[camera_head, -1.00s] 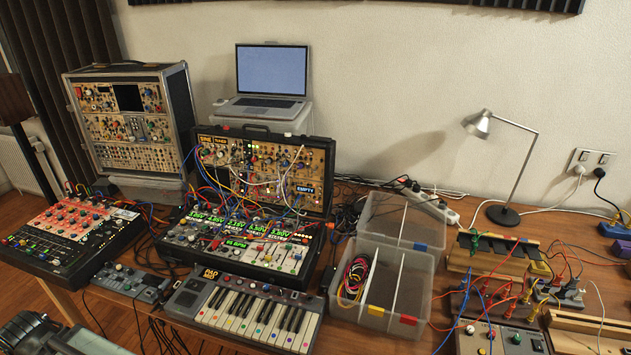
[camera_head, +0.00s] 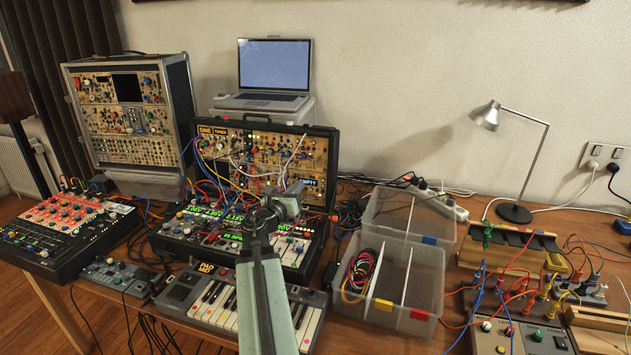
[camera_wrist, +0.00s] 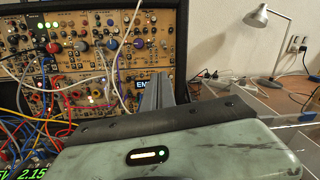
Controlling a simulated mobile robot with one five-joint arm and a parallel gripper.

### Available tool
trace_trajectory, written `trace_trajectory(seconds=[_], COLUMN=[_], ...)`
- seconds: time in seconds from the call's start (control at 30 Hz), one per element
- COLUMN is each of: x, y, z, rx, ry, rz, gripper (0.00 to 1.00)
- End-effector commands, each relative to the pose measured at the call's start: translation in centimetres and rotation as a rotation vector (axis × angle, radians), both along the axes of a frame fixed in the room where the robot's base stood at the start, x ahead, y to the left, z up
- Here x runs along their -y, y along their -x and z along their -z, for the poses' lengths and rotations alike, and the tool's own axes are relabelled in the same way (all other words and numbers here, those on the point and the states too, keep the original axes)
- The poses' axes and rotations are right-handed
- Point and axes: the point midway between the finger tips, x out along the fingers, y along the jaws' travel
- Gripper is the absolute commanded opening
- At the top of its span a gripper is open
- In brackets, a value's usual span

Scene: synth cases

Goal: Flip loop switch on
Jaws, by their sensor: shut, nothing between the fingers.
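No label reading loop can be made out, so I cannot tell which control is the loop switch. The open modular synth case (camera_head: 322,131) has an upright tan panel (camera_head: 228,150) with knobs and patch cables, and a lower panel (camera_head: 190,226) with green displays and sliders. My gripper (camera_head: 297,190) reaches over the lower panel, in front of the upright panel's right part, and hides part of both. In the wrist view my gripper (camera_wrist: 157,92) is shut and empty, its fingers pointing at the tan panel beside the blue "EMPTY" display (camera_wrist: 140,85). Contact cannot be told.
A small keyboard (camera_head: 205,297) stands in front, under my arm. A clear divided bin (camera_head: 425,290) is to the right, then a lamp (camera_head: 515,213) and boxes with knobs (camera_head: 515,335). A red-and-black mixer (camera_head: 60,235) is left. A laptop (camera_head: 273,65) stands behind.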

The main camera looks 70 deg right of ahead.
Motion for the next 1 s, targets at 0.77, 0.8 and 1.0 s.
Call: trace_trajectory(seconds=[0.77, 0.8, 1.0], x=[4.6, 5.4, 9.4], y=[1.9, 1.9, 2.2], z=[-0.9, -1.0, -1.2], rx=[-0.149, -0.149, -0.149], ry=[0.031, 0.031, 0.032], rz=[0.005, 0.005, 0.006], gripper=[0.00, 0.00, 0.00])
